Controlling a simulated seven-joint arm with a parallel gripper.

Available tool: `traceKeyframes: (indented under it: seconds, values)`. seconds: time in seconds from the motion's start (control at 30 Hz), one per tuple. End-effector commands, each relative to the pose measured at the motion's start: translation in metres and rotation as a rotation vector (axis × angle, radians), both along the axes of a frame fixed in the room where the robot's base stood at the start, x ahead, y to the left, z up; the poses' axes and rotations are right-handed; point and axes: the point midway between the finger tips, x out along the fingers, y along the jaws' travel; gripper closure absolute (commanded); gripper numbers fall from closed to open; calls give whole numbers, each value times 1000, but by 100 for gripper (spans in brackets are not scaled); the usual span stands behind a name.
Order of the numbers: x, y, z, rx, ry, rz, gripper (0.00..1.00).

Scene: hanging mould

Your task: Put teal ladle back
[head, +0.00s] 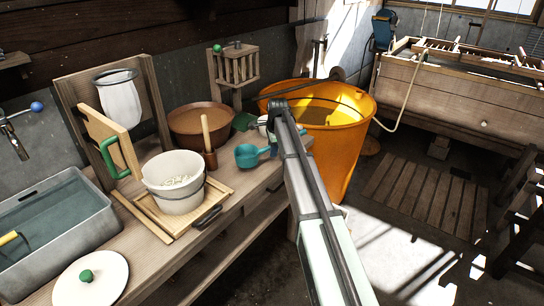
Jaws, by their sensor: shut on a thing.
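The teal ladle (246,156) is at the right end of the wooden bench, its bowl to the left and its short visible handle running right towards my arm. My gripper (271,138) is small and partly hidden by my arm here; it is shut on the ladle's handle. Whether the ladle touches the bench top, I cannot tell.
An orange tub (345,165) stands right behind my arm. A white bucket (172,205) sits on a wooden tray, with a green-handled board (108,137) behind. A grey water basin (105,235) and a round white lid (62,282) are at left. A wooden post rack (236,95) rises behind.

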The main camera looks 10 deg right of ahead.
Motion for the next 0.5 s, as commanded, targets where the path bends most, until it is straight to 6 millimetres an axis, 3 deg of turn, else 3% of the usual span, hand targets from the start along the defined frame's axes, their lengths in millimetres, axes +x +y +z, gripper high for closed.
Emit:
traceKeyframes:
  seconds: [0.27, 0.5]
  values:
    - [0, 0, -31, 0, 1, 0, 100]
    - [0, 0, -33, 0, -1, 0, 100]
